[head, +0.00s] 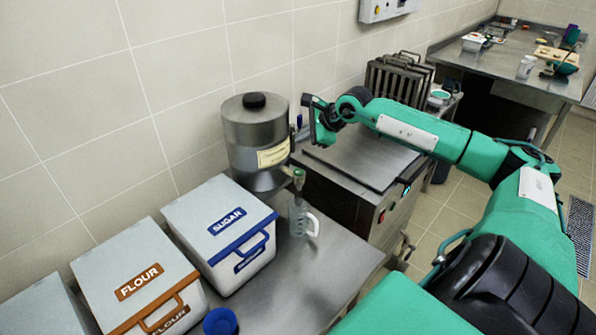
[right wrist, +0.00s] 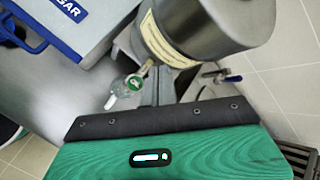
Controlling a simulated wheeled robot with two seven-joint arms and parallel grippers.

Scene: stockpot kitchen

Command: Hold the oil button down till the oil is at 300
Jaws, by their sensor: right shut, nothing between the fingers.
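The steel oil dispenser (head: 256,140) has a black lid and a pale label, and stands by the wall. A green button (head: 298,174) is on its tap; the button also shows in the right wrist view (right wrist: 135,82). A clear measuring jug (head: 298,216) with a handle stands below the tap; its oil level is not readable. My right gripper (head: 297,131) is shut and empty beside the dispenser, above the button in the head view. In the right wrist view its fingers (right wrist: 159,85) are close to the button; I cannot tell whether they touch. My left gripper is out of view.
White sugar (head: 208,220) and flour (head: 135,275) bins stand to the left of the jug. A blue round lid (head: 220,322) is at the front. A steel appliance (head: 360,158) is to the right. The counter (head: 290,280) in front of the jug is clear.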

